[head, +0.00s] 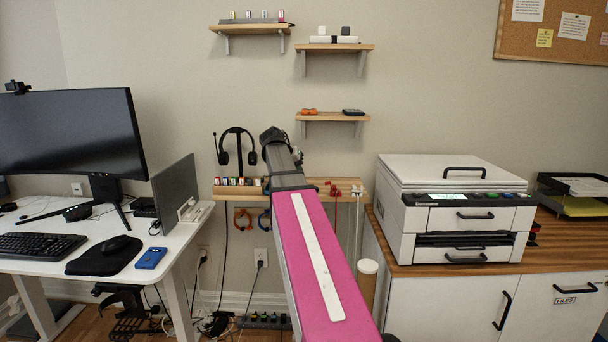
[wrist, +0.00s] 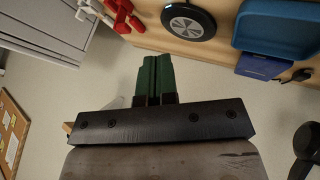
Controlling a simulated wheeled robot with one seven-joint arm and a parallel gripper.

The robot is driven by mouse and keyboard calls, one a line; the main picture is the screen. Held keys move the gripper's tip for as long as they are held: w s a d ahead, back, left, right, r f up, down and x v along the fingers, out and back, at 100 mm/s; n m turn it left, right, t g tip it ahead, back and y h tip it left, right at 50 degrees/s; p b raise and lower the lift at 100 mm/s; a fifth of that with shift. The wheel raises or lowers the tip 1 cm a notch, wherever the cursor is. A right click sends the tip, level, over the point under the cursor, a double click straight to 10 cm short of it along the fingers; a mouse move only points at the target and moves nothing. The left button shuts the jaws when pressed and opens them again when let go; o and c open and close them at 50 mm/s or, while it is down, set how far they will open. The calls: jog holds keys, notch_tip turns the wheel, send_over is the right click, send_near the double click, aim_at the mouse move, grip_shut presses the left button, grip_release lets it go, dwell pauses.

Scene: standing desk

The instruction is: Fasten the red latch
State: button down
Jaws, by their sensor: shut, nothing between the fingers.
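A red fitting (head: 334,188), which looks like the red latch, sits on the right part of the low wooden wall shelf, with a red strand hanging below it. It also shows in the wrist view (wrist: 121,14) at the top left, beside a white fitting (wrist: 92,10). Whether it is fastened I cannot tell. My gripper's green fingers (wrist: 154,76) are together and empty, below and to the right of the red fitting in the wrist view, not touching it. In the head view my arm hides the fingers.
The low shelf (head: 228,190) also holds a round black disc (wrist: 188,22) and a blue tray (wrist: 275,32). A headset (head: 238,150) stands above its left part. A printer (head: 455,210) stands on the cabinet at right. A desk with a monitor (head: 75,135) is at left.

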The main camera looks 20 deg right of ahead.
jog(key=x, duration=0.8)
jog(key=d, duration=0.1)
jog(key=s+d, duration=0.1)
jog(key=d, duration=0.1)
jog(key=shift+s+r, duration=0.1)
jog(key=shift+s, duration=0.05)
jog(key=shift+s+d+r, duration=0.1)
jog(key=shift+s+d, duration=0.1)
jog(key=shift+d, duration=0.15)
jog(key=shift+w+d+r, duration=0.1)
jog(key=shift+r+y, duration=0.1)
jog(key=shift+y, duration=0.2)
jog(key=shift+d, duration=0.1)
